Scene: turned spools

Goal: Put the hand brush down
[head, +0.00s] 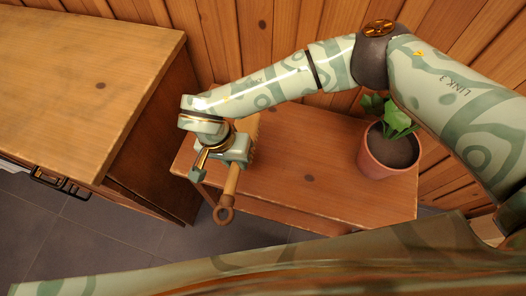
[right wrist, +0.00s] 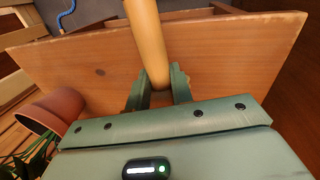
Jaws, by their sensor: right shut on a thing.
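The hand brush has a tan wooden handle (head: 232,180) ending in a ring, and its bristle part (head: 252,128) shows partly behind the gripper. My right gripper (head: 236,158) is shut on the handle, over the left part of the small wooden table (head: 300,178). The ring end sticks out past the table's front edge. In the right wrist view the handle (right wrist: 148,40) sits between the two green fingers (right wrist: 157,85), with the table top (right wrist: 225,45) behind it. I cannot tell whether the brush touches the table. My left gripper is out of view.
A potted plant in a terracotta pot (head: 384,160) stands at the table's right end; the pot also shows in the right wrist view (right wrist: 60,108). The table's middle is clear. A taller wooden cabinet (head: 85,85) stands at left. A plank wall (head: 235,40) closes the back.

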